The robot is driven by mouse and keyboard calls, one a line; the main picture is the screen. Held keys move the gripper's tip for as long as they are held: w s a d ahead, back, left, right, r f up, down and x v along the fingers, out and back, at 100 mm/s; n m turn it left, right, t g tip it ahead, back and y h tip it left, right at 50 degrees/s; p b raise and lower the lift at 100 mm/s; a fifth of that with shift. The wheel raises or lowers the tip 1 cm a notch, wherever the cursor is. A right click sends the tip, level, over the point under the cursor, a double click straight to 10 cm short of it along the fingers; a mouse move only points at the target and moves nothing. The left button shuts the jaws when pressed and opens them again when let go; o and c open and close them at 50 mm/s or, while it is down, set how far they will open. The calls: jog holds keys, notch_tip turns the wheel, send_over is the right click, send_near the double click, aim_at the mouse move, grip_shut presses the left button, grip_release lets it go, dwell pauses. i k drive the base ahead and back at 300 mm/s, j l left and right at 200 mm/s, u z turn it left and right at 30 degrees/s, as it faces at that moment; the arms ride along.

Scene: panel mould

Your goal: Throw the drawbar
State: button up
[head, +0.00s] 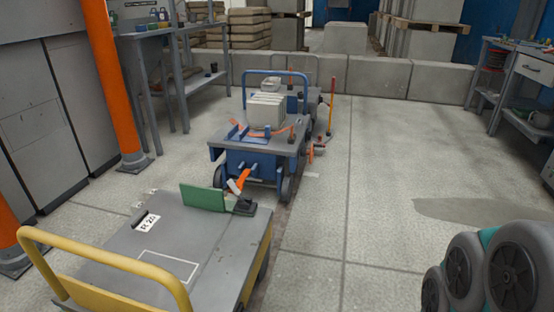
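An orange bar with a pale section, likely the drawbar (241,180), slopes at the near end of a blue trolley (250,163). Its lower end is close to a dark fitting (244,207) on the far edge of a grey cart (185,240). I cannot tell whether bar and fitting are joined. A green plate (203,197) stands on the grey cart's far edge and partly hides this spot. The trolley carries a pale ribbed block (266,110) and orange straps. My gripper is not in view.
The grey cart's yellow handle (105,250) is near me. An orange post (112,85) and workbench (155,40) stand left. Concrete blocks (380,76) close the back. The floor (385,170) right of the carts is mostly clear.

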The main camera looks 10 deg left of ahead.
aim_at(244, 178)
jog(key=i+u, duration=0.1)
jog(key=u, duration=0.35)
jog(key=i+u, duration=0.1)
jog(key=u, duration=0.35)
jog(key=i+l+u, duration=0.55)
jog(key=i+l, duration=0.3)
jog(key=i+l+u, duration=0.3)
jog(key=l, duration=0.35)
jog(key=i+l, duration=0.4)
jog(key=l, duration=0.25)
jog(key=i+l, duration=0.15)
jog(key=l, duration=0.15)
